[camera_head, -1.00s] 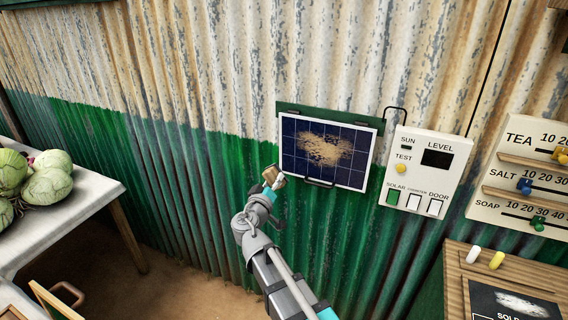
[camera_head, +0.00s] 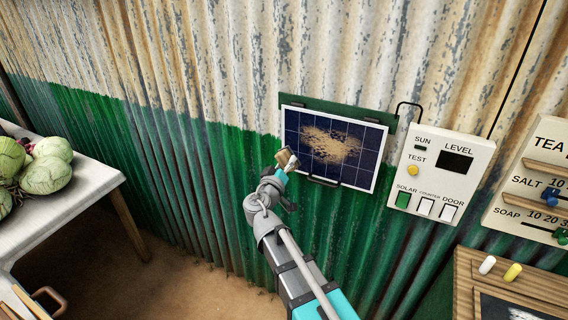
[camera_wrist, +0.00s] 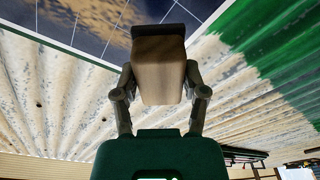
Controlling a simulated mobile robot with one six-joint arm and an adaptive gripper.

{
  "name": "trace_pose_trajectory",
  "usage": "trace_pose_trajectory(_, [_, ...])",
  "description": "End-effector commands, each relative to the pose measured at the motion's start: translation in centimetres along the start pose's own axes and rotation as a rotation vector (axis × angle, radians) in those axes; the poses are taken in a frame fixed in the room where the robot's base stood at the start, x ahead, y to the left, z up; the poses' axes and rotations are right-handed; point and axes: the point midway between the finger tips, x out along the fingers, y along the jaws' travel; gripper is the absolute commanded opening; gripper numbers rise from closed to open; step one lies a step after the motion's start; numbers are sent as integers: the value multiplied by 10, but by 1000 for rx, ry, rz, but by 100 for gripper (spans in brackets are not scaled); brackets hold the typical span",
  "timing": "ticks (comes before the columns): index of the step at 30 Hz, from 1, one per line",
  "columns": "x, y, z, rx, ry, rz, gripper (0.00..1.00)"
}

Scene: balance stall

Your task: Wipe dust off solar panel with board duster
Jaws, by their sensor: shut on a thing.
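The solar panel (camera_head: 365,165) is mounted on the corrugated wall, dark blue with a white frame. A brown patch of dust (camera_head: 330,145) covers its middle and upper left. My gripper (camera_head: 288,163) is shut on the board duster (camera_head: 284,157), at the panel's left edge in the head view. In the wrist view the duster (camera_wrist: 158,70) has a wooden body and a dark pad at its far end, held between both fingers of my gripper (camera_wrist: 158,85). The pad overlaps the panel's edge (camera_wrist: 85,62) in that view; I cannot tell whether it touches.
A control box (camera_head: 440,175) with switches hangs right of the panel, joined by a black cable. A price board (camera_head: 535,190) is farther right. A table with cabbages (camera_head: 45,175) stands left. A wooden counter (camera_head: 515,285) with chalk is at lower right.

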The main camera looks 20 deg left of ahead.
Motion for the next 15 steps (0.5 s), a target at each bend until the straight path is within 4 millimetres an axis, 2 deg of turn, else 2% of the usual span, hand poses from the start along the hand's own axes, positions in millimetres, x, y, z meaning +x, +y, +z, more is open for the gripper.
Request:
trace_pose_trajectory(8, [0, -2, -2, 0, 3, -3, 18])
trace_pose_trajectory(15, [11, -2, -1, 0, 3, -3, 18])
